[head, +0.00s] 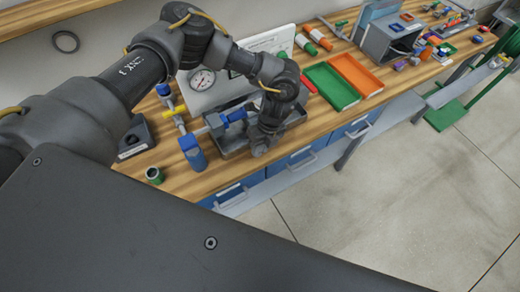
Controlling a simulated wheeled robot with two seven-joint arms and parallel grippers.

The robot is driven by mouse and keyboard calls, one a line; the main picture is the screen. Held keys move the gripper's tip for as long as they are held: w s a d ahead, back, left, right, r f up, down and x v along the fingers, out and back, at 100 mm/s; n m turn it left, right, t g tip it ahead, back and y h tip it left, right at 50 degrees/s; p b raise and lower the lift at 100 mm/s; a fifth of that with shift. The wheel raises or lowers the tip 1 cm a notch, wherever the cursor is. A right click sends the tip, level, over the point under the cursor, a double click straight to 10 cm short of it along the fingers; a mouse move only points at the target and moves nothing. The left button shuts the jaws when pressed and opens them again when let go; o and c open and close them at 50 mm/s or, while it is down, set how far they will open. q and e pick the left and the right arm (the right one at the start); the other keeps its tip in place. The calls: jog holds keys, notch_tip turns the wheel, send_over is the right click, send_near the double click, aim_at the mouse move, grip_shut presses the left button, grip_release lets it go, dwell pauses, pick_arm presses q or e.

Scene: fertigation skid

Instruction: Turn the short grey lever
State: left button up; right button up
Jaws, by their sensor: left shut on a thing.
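The fertigation skid stands on the wooden bench in the head view. It has a light panel with a round gauge (202,79), a grey tray (232,143), blue fittings (193,152) and a yellow handle (180,112). My left arm reaches over it from the left. My left gripper (262,146) points down at the right front of the grey tray, shut on a small part there. The gripper covers that part. The short grey lever does not show apart from the gripper, so its angle cannot be seen. My right gripper is out of view.
Right of the skid lie a green tray (331,87) and an orange tray (356,74). A grey box (388,42) stands farther right. Blue drawers with handles sit below the bench edge.

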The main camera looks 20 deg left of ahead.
pick_arm(q)
jog(key=g+b, duration=0.1)
jog(key=y+b, duration=0.1)
jog(key=g+y+b, duration=0.1)
jog(key=b, duration=0.1)
jog(key=shift+w+d+f+g, duration=0.25)
jog(key=shift+w+g, duration=0.05)
jog(key=shift+w, duration=0.05)
jog(key=shift+r+g+y+b, duration=0.1)
jog(key=shift+g+y+b, duration=0.3)
jog(key=shift+b, duration=0.1)
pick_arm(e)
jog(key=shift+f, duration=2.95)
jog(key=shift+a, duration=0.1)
pick_arm(q)
jog(key=o, duration=0.9)
jog(key=shift+c, duration=0.2)
